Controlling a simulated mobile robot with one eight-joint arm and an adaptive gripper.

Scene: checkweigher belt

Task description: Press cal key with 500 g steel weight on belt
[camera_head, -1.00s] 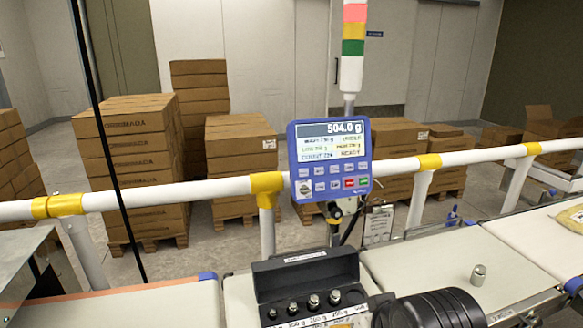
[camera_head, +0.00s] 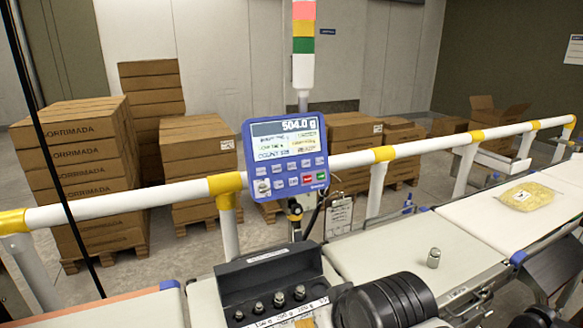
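The blue indicator panel (camera_head: 286,156) is mounted at the white guard rail, and its display (camera_head: 284,127) reads 504.0 g. Below the display are rows of small keys (camera_head: 291,177), including one red and one green; their labels are too small to read. A small steel weight (camera_head: 433,258) stands upright on the white belt (camera_head: 385,250) to the right. A black case (camera_head: 270,277) with several smaller steel weights stands open below the panel. A black ribbed part of my arm shows at the bottom centre. My gripper's fingers are not in view.
A white rail (camera_head: 350,160) with yellow joints runs across behind the belts. A clear bag of yellow contents (camera_head: 525,197) lies on the right belt. A clipboard (camera_head: 338,217) hangs under the rail. Stacked cartons (camera_head: 85,165) stand behind it. A signal tower (camera_head: 303,45) rises above the panel.

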